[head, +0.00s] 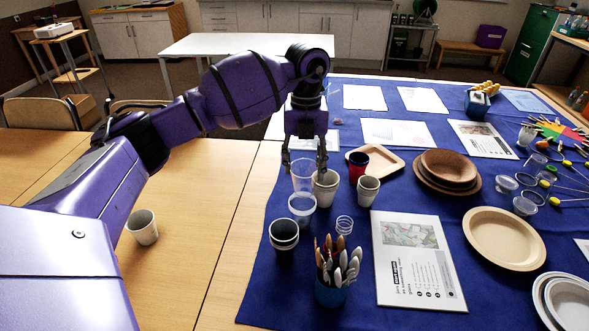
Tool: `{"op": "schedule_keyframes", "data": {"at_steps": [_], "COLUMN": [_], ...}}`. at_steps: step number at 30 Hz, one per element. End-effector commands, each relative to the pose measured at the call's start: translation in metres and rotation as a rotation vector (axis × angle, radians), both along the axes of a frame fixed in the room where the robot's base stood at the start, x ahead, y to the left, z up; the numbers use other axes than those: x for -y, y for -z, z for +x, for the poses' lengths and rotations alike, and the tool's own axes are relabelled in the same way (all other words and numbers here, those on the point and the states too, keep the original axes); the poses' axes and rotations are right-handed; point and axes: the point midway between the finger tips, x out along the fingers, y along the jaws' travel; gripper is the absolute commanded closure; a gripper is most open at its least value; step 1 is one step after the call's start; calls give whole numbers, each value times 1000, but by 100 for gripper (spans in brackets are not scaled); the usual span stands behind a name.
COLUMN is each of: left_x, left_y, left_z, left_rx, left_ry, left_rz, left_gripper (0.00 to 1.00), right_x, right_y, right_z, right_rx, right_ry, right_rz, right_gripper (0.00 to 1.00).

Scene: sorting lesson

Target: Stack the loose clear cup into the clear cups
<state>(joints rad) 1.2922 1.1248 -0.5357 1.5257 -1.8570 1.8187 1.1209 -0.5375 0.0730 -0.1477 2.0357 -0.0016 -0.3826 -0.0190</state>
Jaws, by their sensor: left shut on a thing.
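My left gripper (304,164) points down over the blue cloth, its fingers on either side of a clear cup (302,180). It is shut on this cup and holds it upright. The clear cups (302,208) stand on the cloth directly below. The held cup's lower end meets or overlaps their rim in the head view; I cannot tell whether it is inside them. My right gripper is not in view.
Pale paper cups (327,190) stand close on the right, with another (368,191) and a red and blue cup (357,167) beyond. Black cups (284,236), small clear cups (344,225) and a cutlery holder (331,294) are nearer. A lone cup (142,228) stands on the bare wooden table.

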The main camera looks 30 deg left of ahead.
Motion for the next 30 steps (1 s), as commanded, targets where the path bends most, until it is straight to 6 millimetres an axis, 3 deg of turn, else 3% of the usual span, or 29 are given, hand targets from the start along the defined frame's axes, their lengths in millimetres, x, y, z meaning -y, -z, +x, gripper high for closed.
{"op": "schedule_keyframes", "data": {"at_steps": [6, 17, 30], "left_x": [0, 0, -1], "left_y": [43, 87, 95], "left_z": [-3, -3, -2], "left_rx": [-9, -9, -7], "left_ry": [-1, -2, -1], "left_rz": [0, 0, 2], "left_gripper": [60, 60, 60], "right_x": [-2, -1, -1], "right_y": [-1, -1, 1], "right_z": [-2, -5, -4], "right_rx": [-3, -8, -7], "right_ry": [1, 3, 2], "right_rz": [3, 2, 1], "right_gripper": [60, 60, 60]}}
